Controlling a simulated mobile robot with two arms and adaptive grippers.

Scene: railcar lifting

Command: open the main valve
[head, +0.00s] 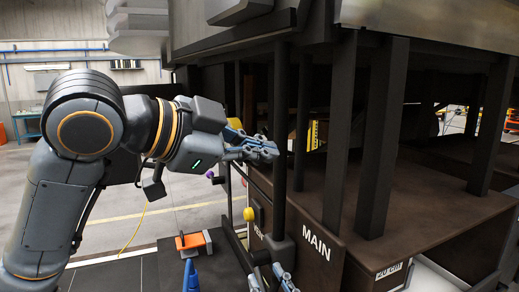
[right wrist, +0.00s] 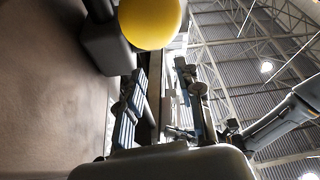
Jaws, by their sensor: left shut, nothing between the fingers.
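A dark panel lettered MAIN (head: 316,243) faces me. A round yellow knob (head: 250,214) is to the left of the lettering, and it looms large at the top of the right wrist view (right wrist: 150,22). A small purple knob (head: 209,174) is farther up and left. My left gripper (head: 268,150) is shut and empty, above the yellow knob and near a dark post. My right gripper (head: 268,281) is low in the head view, below the yellow knob. Its fingers stand apart in the right wrist view (right wrist: 168,108), with the knob beyond the tips, not between them.
Dark upright posts (head: 380,140) stand on the brown machine base (head: 430,205) to the right, close to my left gripper. An orange object (head: 190,241) is at the lower left. Open floor (head: 185,205) lies to the left.

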